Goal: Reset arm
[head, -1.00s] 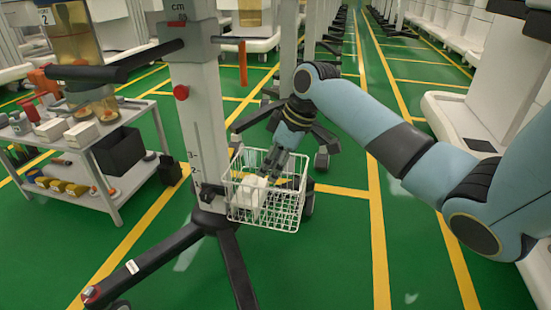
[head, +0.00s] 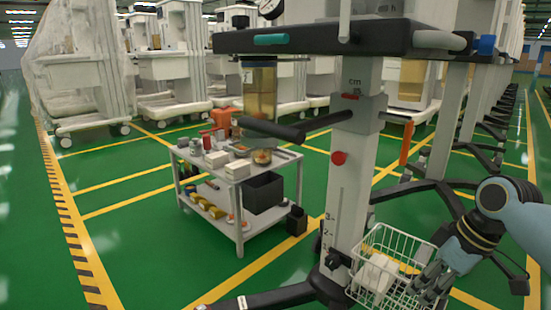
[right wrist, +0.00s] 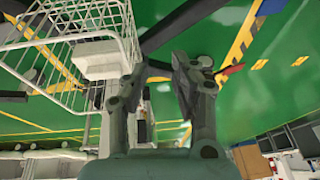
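My right gripper (head: 429,287) is at the right side of a white wire basket (head: 397,243) at the bottom right of the head view. In the right wrist view, its two fingers (right wrist: 158,82) stand apart with nothing held between them. The basket's wire rim (right wrist: 128,18) is at the upper left there, close to the left finger. A white box (head: 375,274) lies in the basket, left of my gripper; it also shows in the wrist view (right wrist: 96,56). Whether the fingers touch the wires is unclear. My left gripper is not in view.
The basket hangs on a white post (head: 347,185) with dark legs and a dark top shelf (head: 390,37). A loaded grey trolley (head: 236,178) stands to its left. White carts (head: 180,70) line the back. Green floor (head: 150,235) is free at the left.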

